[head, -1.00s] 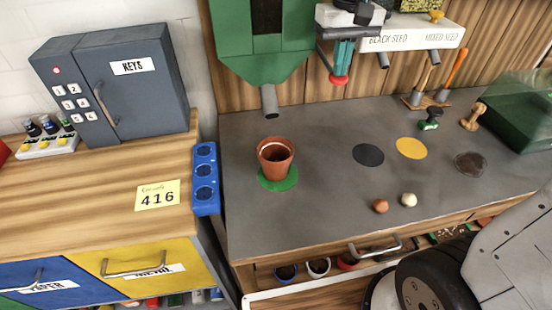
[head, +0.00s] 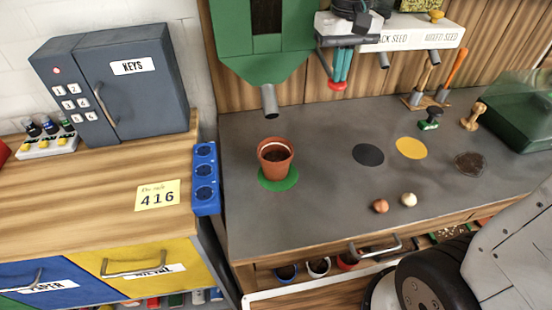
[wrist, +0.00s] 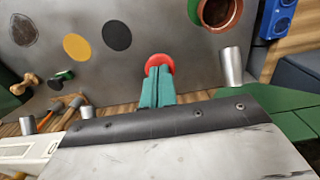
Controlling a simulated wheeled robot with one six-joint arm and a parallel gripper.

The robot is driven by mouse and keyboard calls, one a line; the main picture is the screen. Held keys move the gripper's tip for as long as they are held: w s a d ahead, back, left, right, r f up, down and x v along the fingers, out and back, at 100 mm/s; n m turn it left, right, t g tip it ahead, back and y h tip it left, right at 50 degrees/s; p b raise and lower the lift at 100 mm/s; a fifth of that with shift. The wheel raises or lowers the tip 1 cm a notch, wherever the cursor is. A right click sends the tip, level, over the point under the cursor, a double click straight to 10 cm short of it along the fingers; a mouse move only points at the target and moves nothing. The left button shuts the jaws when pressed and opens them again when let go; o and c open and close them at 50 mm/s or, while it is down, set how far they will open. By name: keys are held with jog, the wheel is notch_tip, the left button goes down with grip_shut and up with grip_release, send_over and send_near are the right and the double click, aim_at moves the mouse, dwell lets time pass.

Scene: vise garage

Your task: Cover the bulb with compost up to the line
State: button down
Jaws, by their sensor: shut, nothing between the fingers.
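The terracotta pot (head: 275,167) stands upright on a green disc (head: 281,184) below the green hopper's spout (head: 269,100). A pale line rings its inside wall. Dark compost (head: 275,155) lies inside, its surface below the line at the near view. No bulb shows in the pot. My gripper (head: 339,78), with teal fingers, is shut and empty, to the right of the hopper (head: 262,45). Its tips are at a red round knob (head: 337,87); I cannot tell whether they touch it. The wrist view shows the fingers (wrist: 158,82) against the knob, and the pot (wrist: 218,14).
A brown ball (head: 380,206) and a pale ball (head: 408,199) lie near the front edge. Black (head: 368,155) and yellow (head: 411,148) discs lie flat at the middle right. Seed dispensers (head: 420,37) hang behind.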

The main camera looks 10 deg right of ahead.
jog(key=shift+r, duration=2.35)
jog(key=shift+f, duration=3.1)
jog(key=shift+r, duration=3.1)
notch_tip(320, 180, up, 6)
